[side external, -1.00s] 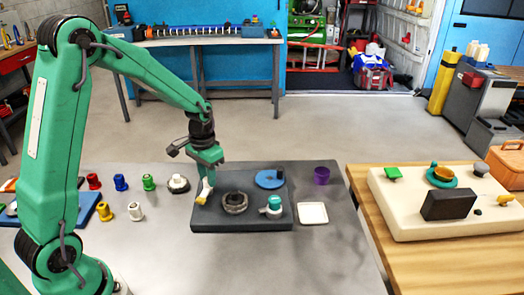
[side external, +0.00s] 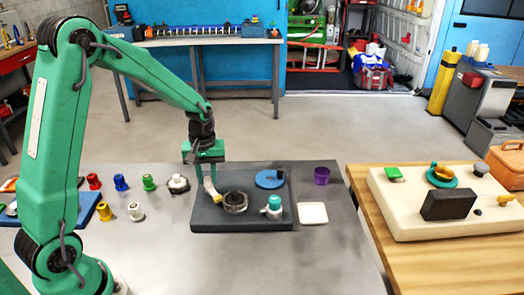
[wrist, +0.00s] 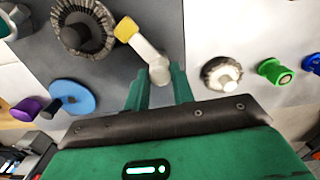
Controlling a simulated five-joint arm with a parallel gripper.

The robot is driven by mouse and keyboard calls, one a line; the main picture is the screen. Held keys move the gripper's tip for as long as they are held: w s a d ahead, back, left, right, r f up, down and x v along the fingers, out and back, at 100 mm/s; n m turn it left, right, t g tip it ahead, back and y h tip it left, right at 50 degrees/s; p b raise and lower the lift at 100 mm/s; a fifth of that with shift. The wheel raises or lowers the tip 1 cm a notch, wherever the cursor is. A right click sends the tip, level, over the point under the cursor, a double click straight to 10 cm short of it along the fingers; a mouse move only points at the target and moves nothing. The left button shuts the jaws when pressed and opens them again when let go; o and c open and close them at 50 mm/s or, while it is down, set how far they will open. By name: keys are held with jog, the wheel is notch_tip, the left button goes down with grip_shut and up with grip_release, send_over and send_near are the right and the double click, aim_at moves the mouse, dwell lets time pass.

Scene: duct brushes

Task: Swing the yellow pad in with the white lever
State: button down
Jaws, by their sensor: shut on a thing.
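The white lever (side external: 210,187) stands on the dark grey board (side external: 215,219), below my gripper (side external: 207,172). In the wrist view my gripper (wrist: 160,85) has its two green fingers on either side of the lever's round end, shut on it. The white arm (wrist: 147,52) of the lever reaches to the yellow pad (wrist: 126,29), which also shows in the side view (side external: 223,199). The pad is right beside the dark bristly ring (side external: 235,202); I cannot tell whether they touch. The ring also shows in the wrist view (wrist: 84,28).
On the same board are a blue disc (side external: 268,180) and a teal-and-white knob (side external: 272,207). A purple cup (side external: 321,176) and a white tray (side external: 313,213) stand to the right. Several coloured pegs and a white round fitting (side external: 179,184) stand to the left.

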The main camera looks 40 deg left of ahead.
aim_at(207, 178)
jog(key=shift+n, duration=1.7)
jog(key=c, duration=1.2)
grip_release()
jog(key=shift+r, duration=3.95)
